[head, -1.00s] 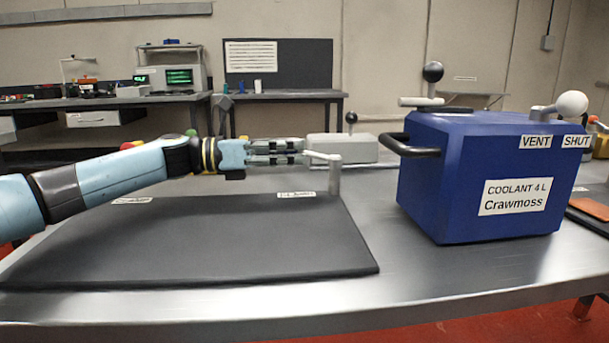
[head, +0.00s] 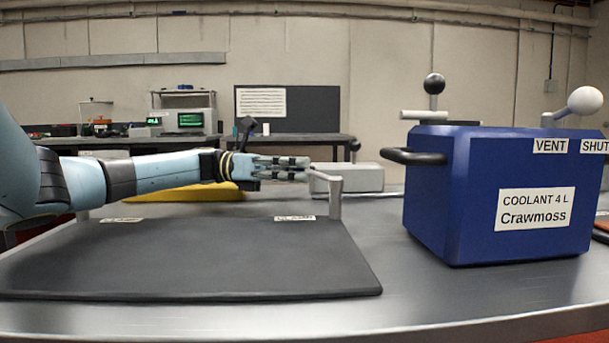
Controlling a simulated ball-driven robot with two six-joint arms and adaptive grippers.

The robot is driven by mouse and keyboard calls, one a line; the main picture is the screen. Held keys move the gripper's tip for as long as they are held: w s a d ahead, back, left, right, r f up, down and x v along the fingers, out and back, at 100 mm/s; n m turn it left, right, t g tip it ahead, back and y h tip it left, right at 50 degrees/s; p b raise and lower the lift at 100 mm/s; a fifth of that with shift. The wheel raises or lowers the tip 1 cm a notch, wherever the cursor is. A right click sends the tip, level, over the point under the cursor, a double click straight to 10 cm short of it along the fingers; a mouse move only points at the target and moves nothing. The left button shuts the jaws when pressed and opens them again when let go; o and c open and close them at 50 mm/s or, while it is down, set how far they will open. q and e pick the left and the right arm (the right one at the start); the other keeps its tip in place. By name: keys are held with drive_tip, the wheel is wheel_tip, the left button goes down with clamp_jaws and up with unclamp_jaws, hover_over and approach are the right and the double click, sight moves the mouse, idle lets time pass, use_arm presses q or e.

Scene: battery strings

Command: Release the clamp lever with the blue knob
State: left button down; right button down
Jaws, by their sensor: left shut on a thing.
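A clamp lever (head: 335,190) stands at the back right corner of the black mat. It is a grey post with a short pale arm pointing left. My left gripper (head: 300,170) is level with this arm, with its fingertips at the arm's left end. It is shut on the lever's end. No blue knob shows; the fingers hide that end. A small label (head: 295,218) lies on the mat in front of the post, too blurred to read surely. My right gripper is not in view.
The black mat (head: 200,265) is bare in front. A blue coolant box (head: 430,200) with a black side handle stands to the right. A grey box (head: 358,178) is behind the lever, and a yellow thing (head: 195,193) is behind my left forearm.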

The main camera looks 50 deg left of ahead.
use_arm(q)
drive_tip(key=shift+w+r, duration=0.1)
drive_tip(key=c, duration=1)
unclamp_jaws()
wheel_tip(320, 180, up, 10)
drive_tip(key=shift+f, duration=0.1)
